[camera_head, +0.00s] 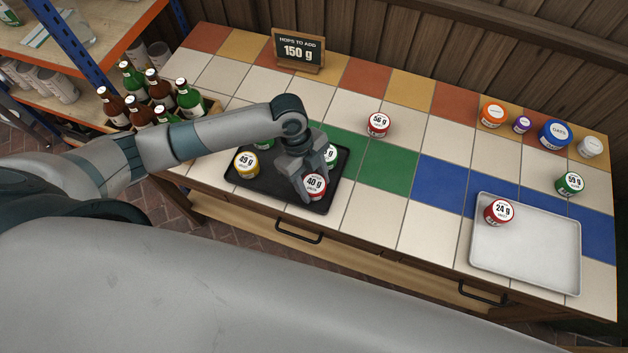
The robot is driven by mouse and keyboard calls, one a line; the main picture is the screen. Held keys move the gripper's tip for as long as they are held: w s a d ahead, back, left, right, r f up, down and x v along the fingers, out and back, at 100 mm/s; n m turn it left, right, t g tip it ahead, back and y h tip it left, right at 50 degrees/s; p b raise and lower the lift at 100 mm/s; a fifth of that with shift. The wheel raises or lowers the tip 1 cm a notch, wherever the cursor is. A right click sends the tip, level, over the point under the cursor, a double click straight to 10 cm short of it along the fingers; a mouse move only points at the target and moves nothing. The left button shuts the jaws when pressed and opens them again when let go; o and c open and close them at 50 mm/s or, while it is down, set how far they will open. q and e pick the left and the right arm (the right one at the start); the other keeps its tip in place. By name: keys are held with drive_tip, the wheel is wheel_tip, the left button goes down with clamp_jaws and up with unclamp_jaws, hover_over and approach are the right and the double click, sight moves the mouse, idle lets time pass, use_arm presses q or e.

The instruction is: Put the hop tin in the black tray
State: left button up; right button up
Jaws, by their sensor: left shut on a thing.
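The black tray (264,192) lies on the left part of the tiled counter. My left gripper (312,192) is over the tray's front right part, shut on the red tin marked 40 g (315,188). I cannot tell whether this tin touches the tray floor. A yellow tin marked 49 g (246,164) stands in the tray at left. A green tin (330,157) in the tray is partly hidden behind the gripper. Another green tin (263,145) is mostly hidden behind my arm. My right gripper is not in view.
A sign reading 150 g (298,50) stands at the back. A red 56 g tin (378,124) and green 59 g tin (570,184) stand on the tiles. A red 24 g tin (498,212) is in the pale tray (535,255). Bottles (190,98) stand at left.

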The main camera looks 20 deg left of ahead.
use_arm(q)
drive_tip(key=o, duration=0.8)
drive_tip(key=shift+f, duration=0.1)
drive_tip(key=b+v, duration=0.2)
drive_tip(key=v, duration=1)
drive_tip(key=shift+w, duration=0.1)
